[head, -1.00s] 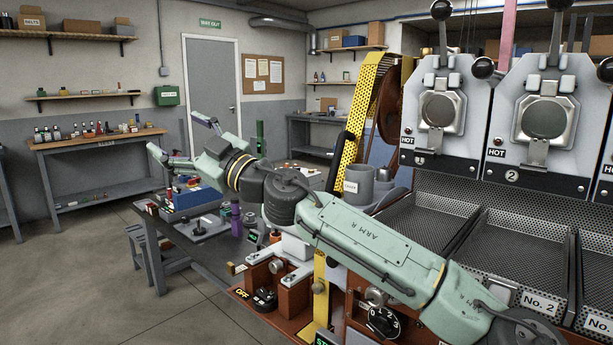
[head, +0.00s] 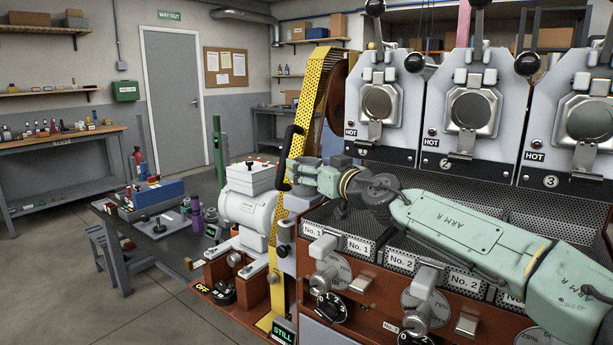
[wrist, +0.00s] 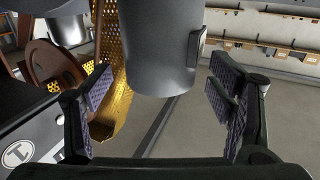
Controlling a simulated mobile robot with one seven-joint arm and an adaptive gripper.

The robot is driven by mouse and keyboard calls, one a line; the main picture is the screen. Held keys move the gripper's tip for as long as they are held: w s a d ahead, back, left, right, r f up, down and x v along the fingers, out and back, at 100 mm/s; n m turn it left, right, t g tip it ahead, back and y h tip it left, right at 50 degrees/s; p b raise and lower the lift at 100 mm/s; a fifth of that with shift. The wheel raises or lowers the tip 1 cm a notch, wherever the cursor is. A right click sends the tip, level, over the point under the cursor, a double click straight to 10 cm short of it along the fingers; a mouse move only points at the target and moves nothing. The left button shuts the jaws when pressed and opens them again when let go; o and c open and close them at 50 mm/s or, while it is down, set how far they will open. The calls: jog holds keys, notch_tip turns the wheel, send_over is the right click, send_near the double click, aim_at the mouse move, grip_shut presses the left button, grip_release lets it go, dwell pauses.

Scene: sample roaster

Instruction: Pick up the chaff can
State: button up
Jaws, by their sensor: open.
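The chaff can is a plain grey metal cylinder (wrist: 158,45) in the wrist view. It stands between the lines of my two fingers and runs out of the top of the picture. My gripper (wrist: 160,92) is open, with one ribbed pad on each side and a gap to the can on both sides. The can lies at or just beyond the fingertips; I cannot tell how deep. In the head view I cannot make out the can, and my arm covers the area near the yellow guard.
A yellow perforated guard (head: 314,95) stands close by; it also shows left of the can in the wrist view (wrist: 114,60). Roaster heads (head: 472,108) line the right above mesh trays. A white machine (head: 245,212) and a cluttered bench (head: 165,250) stand left.

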jog(key=x, duration=0.2)
jog(key=shift+w+a, duration=0.25)
jog(key=shift+w, duration=0.05)
jog(key=shift+c, duration=0.5)
jog(key=c, duration=1.2)
jog(key=shift+c, duration=0.4)
jog(key=shift+d+r+p, duration=0.1)
jog(key=shift+r+p, duration=0.1)
jog(key=shift+p, duration=0.25)
